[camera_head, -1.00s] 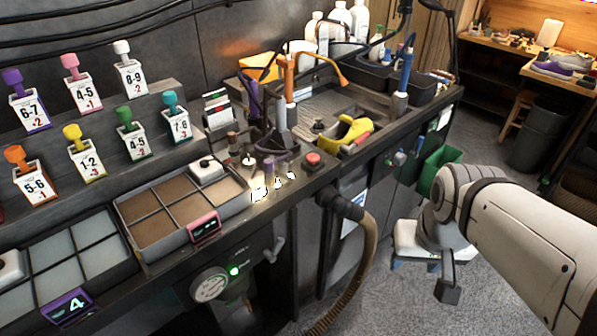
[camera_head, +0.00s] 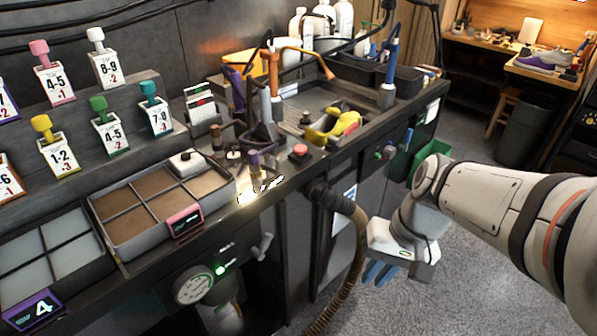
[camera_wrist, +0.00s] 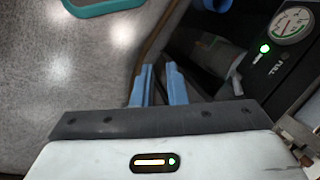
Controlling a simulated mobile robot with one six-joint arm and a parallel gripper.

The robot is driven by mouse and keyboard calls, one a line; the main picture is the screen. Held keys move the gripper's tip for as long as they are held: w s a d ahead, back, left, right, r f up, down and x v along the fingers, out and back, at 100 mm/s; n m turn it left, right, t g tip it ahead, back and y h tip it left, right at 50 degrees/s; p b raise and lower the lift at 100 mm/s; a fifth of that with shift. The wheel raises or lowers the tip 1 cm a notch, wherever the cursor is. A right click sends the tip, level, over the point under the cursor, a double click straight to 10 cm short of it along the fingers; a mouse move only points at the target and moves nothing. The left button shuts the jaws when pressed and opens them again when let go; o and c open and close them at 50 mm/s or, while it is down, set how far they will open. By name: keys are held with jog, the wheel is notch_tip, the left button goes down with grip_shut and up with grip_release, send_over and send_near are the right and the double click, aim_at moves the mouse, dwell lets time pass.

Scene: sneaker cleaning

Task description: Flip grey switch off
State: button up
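A grey lever-like handle (camera_head: 262,247), which looks like the grey switch, sticks out from the dark front panel under the bench edge. A green light (camera_head: 219,268) and a round gauge (camera_head: 194,285) are to its left. My gripper (camera_head: 376,277) is to the right of the lever, apart from it, in front of the bench. Its blue fingers point down, and the wrist view shows them with a narrow empty gap between the tips (camera_wrist: 159,66). The gauge (camera_wrist: 291,24) and green light (camera_wrist: 264,49) show at the wrist view's upper right. I cannot make out the lever there.
A thick ribbed hose (camera_head: 348,240) hangs between the lever and my gripper. The bench top holds a divided tray (camera_head: 133,243), a red button (camera_head: 300,151) and several tools. A green bin (camera_head: 408,161) stands behind my arm. Grey floor (camera_head: 480,285) is clear at right.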

jog(key=a+f+y+b, duration=0.1)
jog(key=f+b, duration=0.1)
jog(key=w+a+f+g+y+b, duration=0.1)
jog(key=a+f+y+b, duration=0.1)
jog(key=f, duration=0.1)
jog(key=w+a+f+g+y+b, duration=0.1)
jog(key=a+f+b, duration=0.1)
jog(key=shift+f+m+y, duration=0.25)
jog(key=shift+m+y, duration=0.05)
jog(key=shift+m, duration=0.1)
grip_shut()
jog(key=w+f+m+t+y+b, duration=0.1)
jog(key=w+f+t+y+b, duration=0.1)
jog(key=w+f+y+b, duration=0.2)
jog(key=w+f+m+t+y+b, duration=0.2)
jog(key=w+f+y+b, duration=0.3)
jog(key=w+y+b, duration=0.3)
jog(key=w+t+b, duration=0.1)
jog(key=w+b, duration=0.2)
jog(key=w, duration=0.1)
jog(key=shift+w+a+m, duration=0.15)
jog(key=shift+w+m, duration=0.15)
jog(key=shift+f, duration=0.1)
jog(key=s+r+b+x, duration=0.1)
jog(key=s+b+x, duration=0.1)
jog(key=x, duration=1.1)
jog(key=shift+s+b, duration=0.25)
jog(key=shift+b, duration=0.3)
